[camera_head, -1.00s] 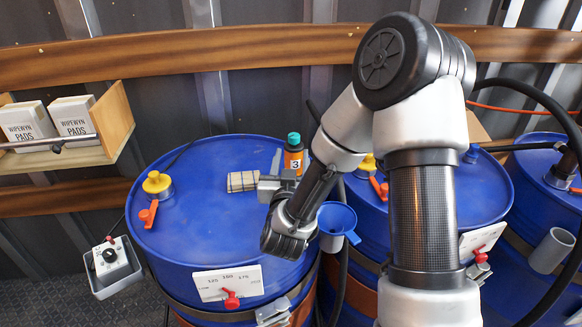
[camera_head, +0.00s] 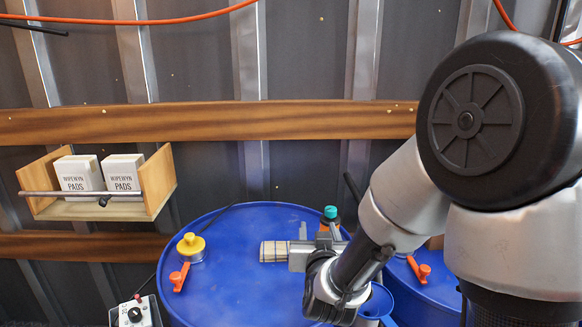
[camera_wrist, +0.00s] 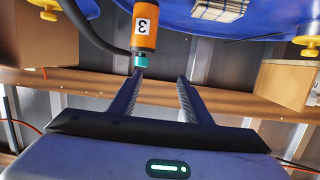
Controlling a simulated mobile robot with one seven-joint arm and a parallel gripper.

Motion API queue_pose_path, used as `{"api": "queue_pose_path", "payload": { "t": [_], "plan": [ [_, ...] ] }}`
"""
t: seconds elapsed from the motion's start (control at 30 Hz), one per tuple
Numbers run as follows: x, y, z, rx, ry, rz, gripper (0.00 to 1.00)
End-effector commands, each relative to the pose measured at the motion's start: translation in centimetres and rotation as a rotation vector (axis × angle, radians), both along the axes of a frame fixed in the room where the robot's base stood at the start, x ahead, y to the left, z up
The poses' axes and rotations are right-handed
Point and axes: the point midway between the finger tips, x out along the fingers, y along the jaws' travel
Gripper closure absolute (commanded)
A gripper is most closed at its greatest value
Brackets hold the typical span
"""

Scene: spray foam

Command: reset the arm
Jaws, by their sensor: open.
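My gripper (camera_head: 306,250) hangs over the right part of a blue drum's lid (camera_head: 235,295) in the head view. The wrist view shows its two fingers (camera_wrist: 160,80) apart with nothing between them. An orange bottle with a teal cap (camera_head: 329,227) stands just behind the gripper, partly hidden by it. In the wrist view the bottle (camera_wrist: 146,28), marked 3, has its cap by the left fingertip; I cannot tell whether they touch. A checked cloth-like block (camera_head: 274,251) lies on the lid left of the gripper and apart from the fingers in the wrist view (camera_wrist: 219,10).
A wooden shelf (camera_head: 158,182) with two white WIPEWYN PADS boxes (camera_head: 100,175) hangs at left. A yellow cap (camera_head: 191,245) and orange valve (camera_head: 179,278) stand on the lid. A blue funnel (camera_head: 376,303) sits beside my arm. A wooden rail (camera_head: 200,122) crosses the wall.

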Motion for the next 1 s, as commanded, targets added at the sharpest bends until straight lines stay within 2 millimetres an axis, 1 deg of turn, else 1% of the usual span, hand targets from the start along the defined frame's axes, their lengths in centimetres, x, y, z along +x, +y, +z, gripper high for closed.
{"api": "queue_pose_path", "payload": {
  "t": [0.03, 0.07, 0.17, 0.27, 0.33, 0.5, 0.83, 0.87, 0.9, 0.97, 1.0],
  "plan": [
    [-0.5, 0.2, 1.6, 0.002, 0.038, 0.027, 0.56],
    [-0.9, 0.3, 2.1, 0.006, 0.073, 0.042, 0.56],
    [-3.2, 0.2, 3.5, 0.020, 0.194, 0.077, 0.56],
    [-6.6, -0.2, 4.9, 0.036, 0.318, 0.093, 0.56],
    [-9.5, -0.8, 5.6, 0.044, 0.407, 0.098, 0.56],
    [-16.5, -2.3, 6.4, 0.040, 0.593, 0.098, 0.56],
    [-28.5, -5.9, 6.8, 0.009, 0.862, 0.055, 0.56],
    [-28.1, -5.8, 8.8, 0.009, 0.862, 0.057, 0.56],
    [-28.0, -5.7, 9.9, 0.009, 0.862, 0.057, 0.56],
    [-27.9, -5.7, 11.2, 0.010, 0.862, 0.057, 0.56],
    [-27.9, -5.7, 12.2, 0.010, 0.862, 0.057, 0.56]
  ]
}}
